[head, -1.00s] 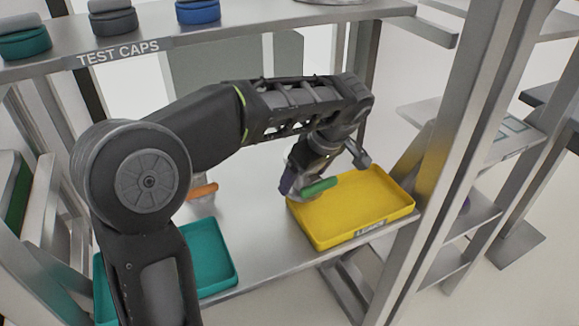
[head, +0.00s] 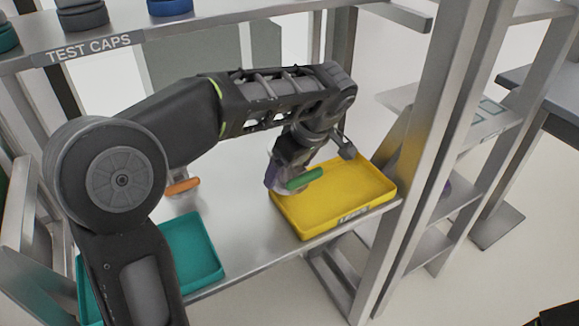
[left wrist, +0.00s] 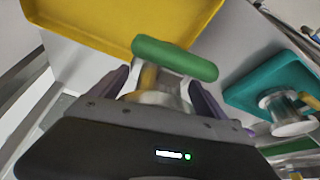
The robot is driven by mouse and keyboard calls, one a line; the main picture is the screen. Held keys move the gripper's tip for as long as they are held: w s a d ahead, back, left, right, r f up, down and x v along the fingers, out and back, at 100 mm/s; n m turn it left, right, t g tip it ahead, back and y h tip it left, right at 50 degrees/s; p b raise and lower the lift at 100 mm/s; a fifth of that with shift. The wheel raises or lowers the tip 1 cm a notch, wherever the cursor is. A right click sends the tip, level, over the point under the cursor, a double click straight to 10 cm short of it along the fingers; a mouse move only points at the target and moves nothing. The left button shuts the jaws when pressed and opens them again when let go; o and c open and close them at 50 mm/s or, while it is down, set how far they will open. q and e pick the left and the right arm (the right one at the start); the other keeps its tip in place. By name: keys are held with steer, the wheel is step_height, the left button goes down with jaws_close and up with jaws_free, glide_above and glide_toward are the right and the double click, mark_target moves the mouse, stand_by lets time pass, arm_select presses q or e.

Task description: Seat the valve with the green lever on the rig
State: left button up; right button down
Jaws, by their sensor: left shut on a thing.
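The valve with the green lever (head: 304,179) is in my left gripper (head: 284,180), at the left rim of the yellow tray (head: 350,214) in the head view. In the left wrist view the green lever (left wrist: 174,58) lies across the metal valve body (left wrist: 160,88). The purple fingers of my left gripper (left wrist: 158,92) are shut on that body from both sides. Whether the valve touches the shelf cannot be told. I cannot make out the rig in either view. My right gripper is not in view.
A valve with an orange lever (head: 183,187) stands on the shelf (head: 238,222), partly behind my left arm. A teal tray (head: 195,248) is at the left front. The TEST CAPS shelf (head: 120,42) runs above. A metal upright (head: 425,140) stands right of the yellow tray.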

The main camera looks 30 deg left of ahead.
arm_select(q)
steer(key=shift+r+p, duration=1.95)
steer(key=shift+r, duration=1.1)
steer(key=shift+f, duration=0.1)
steer(key=w+d+f+m+t+h, duration=0.1)
steer(key=d+f+m, duration=0.1)
steer(key=f+m, duration=0.1)
steer(key=d+f+m+t+h, duration=0.1)
steer(key=d+f+m, duration=0.1)
steer(key=m, duration=0.3)
steer(key=w+d+f+m+t+h, duration=0.1)
steer(key=f+m, duration=0.3)
steer(key=shift+w+d+h, duration=0.3)
steer(key=shift+d, duration=0.1)
steer(key=shift+d+f+m+h, duration=0.3)
steer(key=shift+d+f+m, duration=0.15)
steer(key=shift+m, duration=0.45)
steer(key=shift+r, duration=0.1)
